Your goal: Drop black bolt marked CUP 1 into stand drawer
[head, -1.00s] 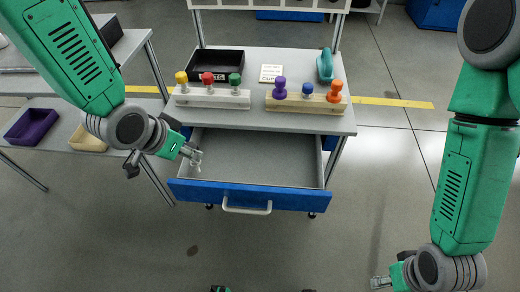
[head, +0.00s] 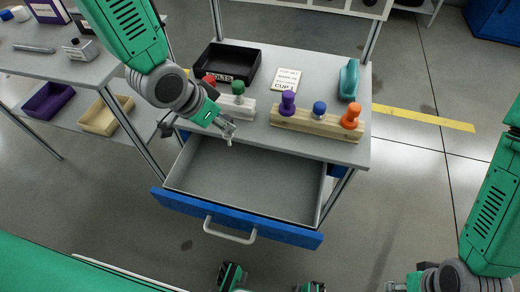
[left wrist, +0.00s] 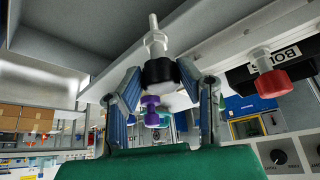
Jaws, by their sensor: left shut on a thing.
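My left gripper (head: 227,131) is shut on the black bolt, which shows best in the left wrist view (left wrist: 160,72). Its black head is between the fingers and its pale threaded shank points away from the gripper. In the head view the shank hangs down above the back part of the stand drawer (head: 240,178). The drawer has a blue front and is pulled open; its grey inside looks empty. No marking on the bolt can be read. My right gripper (head: 393,287) barely shows at the bottom edge, so its fingers cannot be judged.
On the stand top are a black bin (head: 227,65) labelled BOLTS, a card (head: 287,80), a teal object (head: 348,80) and a wooden block (head: 310,121) with purple, blue and orange bolts. A pale block (head: 247,106) holds red and green ones near my left arm.

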